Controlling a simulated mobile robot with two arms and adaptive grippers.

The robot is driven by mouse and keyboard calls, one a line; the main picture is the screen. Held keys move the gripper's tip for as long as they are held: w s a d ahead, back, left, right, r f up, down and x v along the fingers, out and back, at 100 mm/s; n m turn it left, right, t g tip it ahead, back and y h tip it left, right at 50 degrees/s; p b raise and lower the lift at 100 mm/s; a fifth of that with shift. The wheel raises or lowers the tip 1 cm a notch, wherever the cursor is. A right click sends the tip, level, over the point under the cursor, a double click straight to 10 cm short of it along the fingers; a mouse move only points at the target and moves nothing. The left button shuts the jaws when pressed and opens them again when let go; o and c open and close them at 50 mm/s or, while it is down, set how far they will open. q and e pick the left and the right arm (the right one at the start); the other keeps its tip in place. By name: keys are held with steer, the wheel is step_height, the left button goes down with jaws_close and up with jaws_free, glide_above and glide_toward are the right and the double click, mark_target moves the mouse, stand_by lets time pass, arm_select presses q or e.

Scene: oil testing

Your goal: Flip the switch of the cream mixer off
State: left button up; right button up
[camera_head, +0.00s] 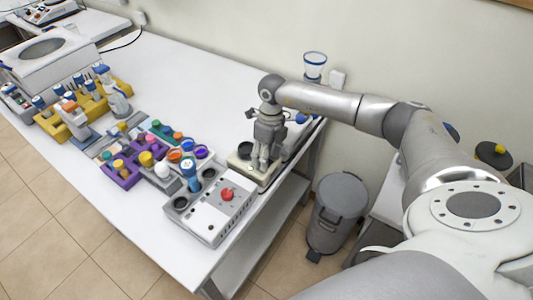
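A small cream-coloured device, which looks like the cream mixer (243,169), stands near the right end of the white table. It has a dark round top (245,151) at its left. My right gripper (259,166) points down over the right part of this device, with its fingertips at or just above the surface. The fingers look close together, but whether they are shut or touch the device is too small to tell. The switch is not discernible; the gripper may hide it. My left gripper is not in view.
A white box with a red knob (227,195) stands just in front of the mixer. Purple and grey racks (122,178) with colourful caps and yellow racks (50,126) fill the table's left. A blue-rimmed container (315,58) is behind my arm. A grey bin (336,212) stands on the floor.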

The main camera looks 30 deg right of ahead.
steer(key=shift+f, duration=0.1)
steer(key=shift+c, duration=0.2)
steer(key=c, duration=1)
steer(key=shift+a+t+h, duration=0.25)
steer(key=shift+t+h, duration=0.05)
steer(key=shift+h, duration=0.3)
steer(key=shift+s+a+t+h+b, duration=0.15)
steer(key=shift+t+h+b, duration=0.15)
steer(key=shift+h, duration=0.4)
steer(key=o, duration=1)
steer(key=shift+o, duration=0.2)
step_height(320, 180, up, 12)
steer(key=a, duration=0.1)
steer(key=shift+s+a, duration=0.25)
